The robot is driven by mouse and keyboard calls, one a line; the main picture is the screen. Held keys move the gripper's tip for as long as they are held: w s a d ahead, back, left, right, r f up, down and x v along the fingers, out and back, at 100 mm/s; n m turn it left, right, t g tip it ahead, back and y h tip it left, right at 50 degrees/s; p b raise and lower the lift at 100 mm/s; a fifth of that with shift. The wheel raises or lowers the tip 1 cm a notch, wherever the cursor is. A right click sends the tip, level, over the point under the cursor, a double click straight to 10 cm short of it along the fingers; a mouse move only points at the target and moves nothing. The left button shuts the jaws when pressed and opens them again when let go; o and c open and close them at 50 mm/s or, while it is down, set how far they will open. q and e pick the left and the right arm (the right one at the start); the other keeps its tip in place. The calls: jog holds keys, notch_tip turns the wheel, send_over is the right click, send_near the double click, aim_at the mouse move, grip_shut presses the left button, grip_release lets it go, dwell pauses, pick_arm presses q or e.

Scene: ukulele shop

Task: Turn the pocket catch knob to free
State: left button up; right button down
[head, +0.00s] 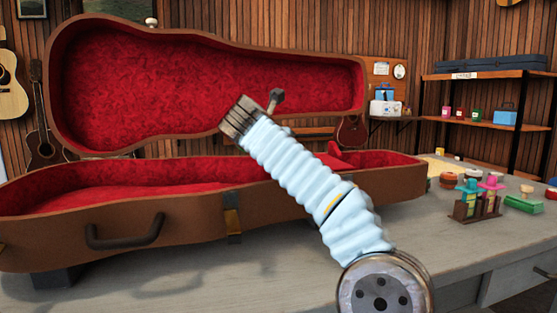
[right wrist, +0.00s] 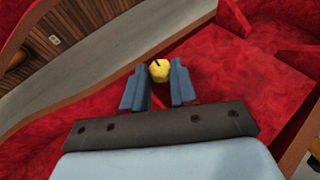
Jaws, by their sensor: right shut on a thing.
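The catch knob (right wrist: 159,70) is a small yellow round piece with a dark mark on its top, over the red lining in the right wrist view. My right gripper (right wrist: 159,82) is shut on it, with a blue-grey finger on each side. A raised red pocket part (head: 375,158) shows at the case's right end. My left gripper is not in view.
The case lies on a grey table (head: 430,235). A shelf (head: 480,122) stands behind. The table's right front is clear.

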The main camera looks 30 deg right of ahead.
jog(key=shift+s+d+n+t+y+b, duration=0.1)
jog(key=shift+n+t+y+b, duration=0.1)
jog(key=shift+n+t+y, duration=0.3)
jog(key=shift+s+d+n+t+y+b, duration=0.1)
jog(key=shift+n+t+y+b, duration=0.15)
jog(key=shift+n+y, duration=0.55)
jog(key=c, duration=0.9)
grip_release()
jog(key=v, duration=1.3)
jog(key=shift+s+a+p, duration=0.2)
jog(key=shift+s+p, duration=0.1)
jog(key=shift+s, duration=0.05)
jog(key=shift+f, duration=0.1)
